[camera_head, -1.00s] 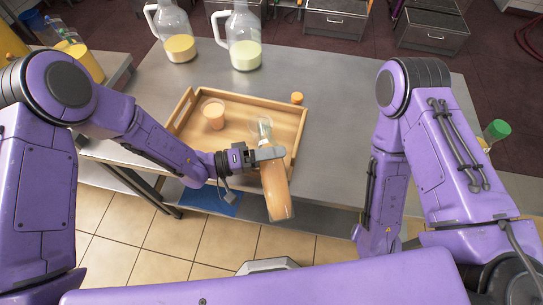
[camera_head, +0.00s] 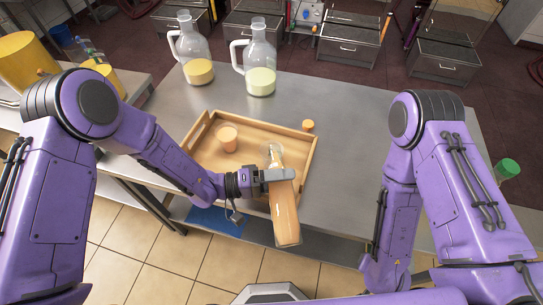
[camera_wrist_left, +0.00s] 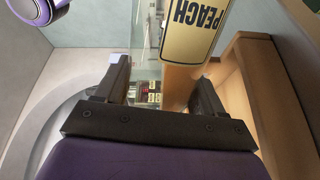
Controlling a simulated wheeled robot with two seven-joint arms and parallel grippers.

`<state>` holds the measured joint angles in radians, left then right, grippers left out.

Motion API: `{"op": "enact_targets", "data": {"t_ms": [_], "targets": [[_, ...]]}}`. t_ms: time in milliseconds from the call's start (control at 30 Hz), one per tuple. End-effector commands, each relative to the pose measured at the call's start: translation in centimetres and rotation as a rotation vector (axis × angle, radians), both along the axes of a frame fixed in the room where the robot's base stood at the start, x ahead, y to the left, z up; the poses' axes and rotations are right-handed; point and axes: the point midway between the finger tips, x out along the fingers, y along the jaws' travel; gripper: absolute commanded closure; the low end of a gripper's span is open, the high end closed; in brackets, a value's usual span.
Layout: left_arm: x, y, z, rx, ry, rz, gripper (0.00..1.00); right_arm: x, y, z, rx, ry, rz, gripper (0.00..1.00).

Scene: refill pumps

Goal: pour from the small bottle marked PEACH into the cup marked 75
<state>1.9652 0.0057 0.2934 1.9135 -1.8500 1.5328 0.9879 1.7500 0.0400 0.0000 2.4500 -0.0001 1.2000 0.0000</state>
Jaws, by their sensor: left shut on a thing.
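My left gripper (camera_head: 277,174) is shut on the small bottle (camera_head: 286,217), which holds peach-coloured liquid. In the left wrist view, the bottle's yellow label (camera_wrist_left: 190,28) reads PEACH, upside down. The bottle's clear neck points up toward the tray, and its base hangs over the tray's near edge. The mark on the cup is too small to read. My right arm shows at the right, with its gripper out of view.
Two glass jugs, one with orange liquid (camera_head: 199,72) and one with pale green (camera_head: 261,82), stand behind the tray. A small orange cap (camera_head: 308,125) lies by the tray's far right corner. The steel table (camera_head: 350,140) is clear on the right. A green-capped container (camera_head: 507,168) stands far right.

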Motion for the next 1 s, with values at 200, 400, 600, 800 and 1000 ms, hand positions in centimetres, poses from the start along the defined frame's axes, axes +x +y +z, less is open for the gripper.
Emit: {"op": "enact_targets", "data": {"t_ms": [200,400,600,800,1000], "targets": [[0.0,0.4,0.4,-0.004,0.020,0.003,1.00,0.0,0.0,0.4,0.000,0.000,0.000,0.35],[0.0,0.6,0.5,-0.006,0.035,0.004,1.00,0.0,0.0,0.5,0.000,0.000,0.000,0.35],[0.0,0.0,0.7,-0.007,0.060,0.001,1.00,0.0,0.0,0.7,0.000,0.000,0.000,0.35],[0.1,0.0,1.0,-0.011,0.087,0.003,1.00,0.0,0.0,1.0,0.000,0.000,0.000,0.35],[0.1,0.0,1.2,-0.012,0.111,0.003,1.00,0.0,0.0,1.3,0.000,0.000,0.000,0.35]]}}
